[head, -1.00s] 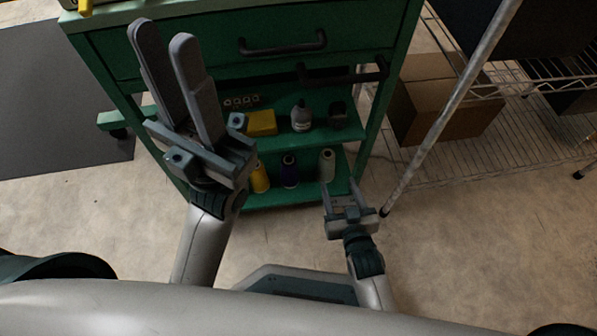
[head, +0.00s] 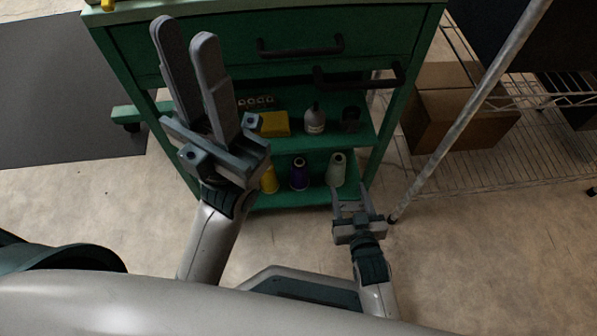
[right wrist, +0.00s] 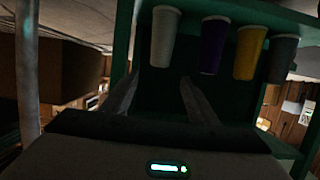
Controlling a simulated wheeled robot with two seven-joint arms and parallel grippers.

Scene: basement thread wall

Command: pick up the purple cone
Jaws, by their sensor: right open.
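The purple cone (head: 299,175) stands upright on the green cart's lower shelf, between the yellow cone (head: 270,180) and the pale cone (head: 337,170). In the right wrist view, which shows the shelf upside down, the purple cone (right wrist: 213,45) is right of the pale cone (right wrist: 165,38). My right gripper (head: 350,190) is open and empty, at the shelf's front near the pale cone and right of the purple one. In the wrist view its fingers (right wrist: 160,82) are apart with nothing between them. My left gripper (head: 186,30) is raised before the cart, its fingers apart and empty.
The green cart's middle shelf holds a yellow box (head: 274,124), a bottle (head: 315,120) and a dark cup (head: 351,117). A dark cone (right wrist: 283,58) stands beyond the yellow one. A metal pole (head: 470,110) and cardboard box (head: 455,115) are at right. Floor before the cart is clear.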

